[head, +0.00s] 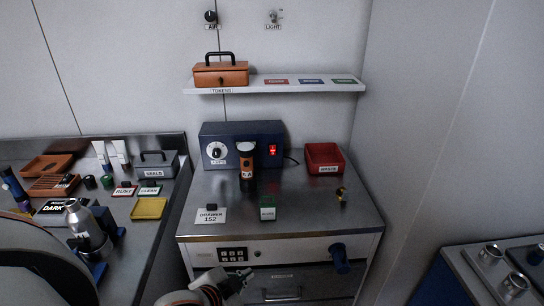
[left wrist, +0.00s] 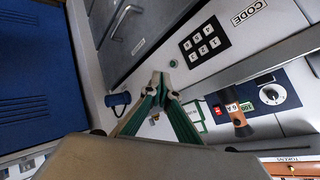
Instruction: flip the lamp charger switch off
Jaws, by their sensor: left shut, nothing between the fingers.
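The lamp charger (head: 228,133) is a dark blue box at the back of the middle counter, with a white dial (head: 216,151) on its left. Its switch (head: 272,150) is a small red, bright rocker on the right of the front; its position is too small to tell. It also shows red in the left wrist view (left wrist: 217,110). An orange and black lamp (head: 246,167) stands upright in front of the box. My left gripper (head: 246,275) is shut and empty, low in front of the counter, below the keypad and apart from the charger. Its green fingertips meet in the left wrist view (left wrist: 160,80).
A red bin (head: 324,158) stands right of the charger. A small green-edged card (head: 268,213) and a drawer sign (head: 210,216) are near the counter's front. A keypad (head: 233,254) and blue handle (head: 340,258) are on the front face. A shelf (head: 290,88) hangs above.

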